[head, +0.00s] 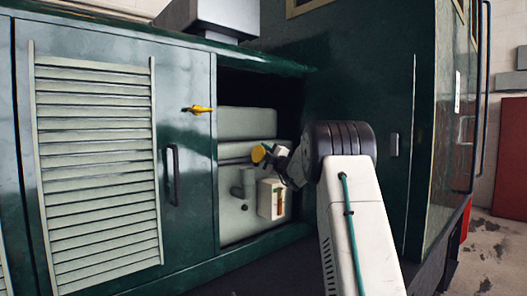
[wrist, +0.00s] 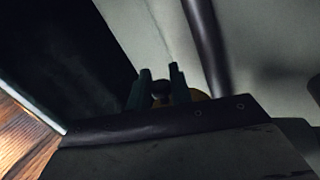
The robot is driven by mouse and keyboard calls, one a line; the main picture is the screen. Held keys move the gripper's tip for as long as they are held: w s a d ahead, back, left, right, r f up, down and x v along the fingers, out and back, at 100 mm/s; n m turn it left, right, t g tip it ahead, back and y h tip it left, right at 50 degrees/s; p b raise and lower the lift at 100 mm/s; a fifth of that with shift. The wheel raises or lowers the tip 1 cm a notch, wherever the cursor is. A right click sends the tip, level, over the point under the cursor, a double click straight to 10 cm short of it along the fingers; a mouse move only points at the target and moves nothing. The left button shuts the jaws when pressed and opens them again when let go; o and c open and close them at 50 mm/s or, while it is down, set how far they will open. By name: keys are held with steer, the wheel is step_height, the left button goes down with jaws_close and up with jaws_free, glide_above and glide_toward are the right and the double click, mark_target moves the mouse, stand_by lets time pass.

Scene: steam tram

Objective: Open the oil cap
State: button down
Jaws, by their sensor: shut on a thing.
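The yellow oil cap (head: 258,154) is at the tip of my gripper (head: 268,151) in the head view, inside the open compartment of the green tram body. Its round face is turned toward the left. A grey filler pipe (head: 243,190) stands just below and left of it, and the cap appears apart from the pipe. My gripper is shut on the cap. In the wrist view, the two dark fingers (wrist: 160,88) have a dark round part between them. A yellow edge of the cap (wrist: 200,95) shows behind them. The wrist view is dim and the grip is partly hidden.
A cream box with a sight gauge (head: 271,199) sits below my gripper. A yellow latch handle (head: 197,110) is on the green louvred door (head: 188,150) at left. The compartment's upper part is dark. Open floor (head: 495,255) lies at far right.

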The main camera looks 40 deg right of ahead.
steer(key=shift+f, duration=0.15)
steer(key=c, duration=1.3)
jaws_free()
steer(key=v, duration=0.7)
steer(key=shift+s, duration=0.45)
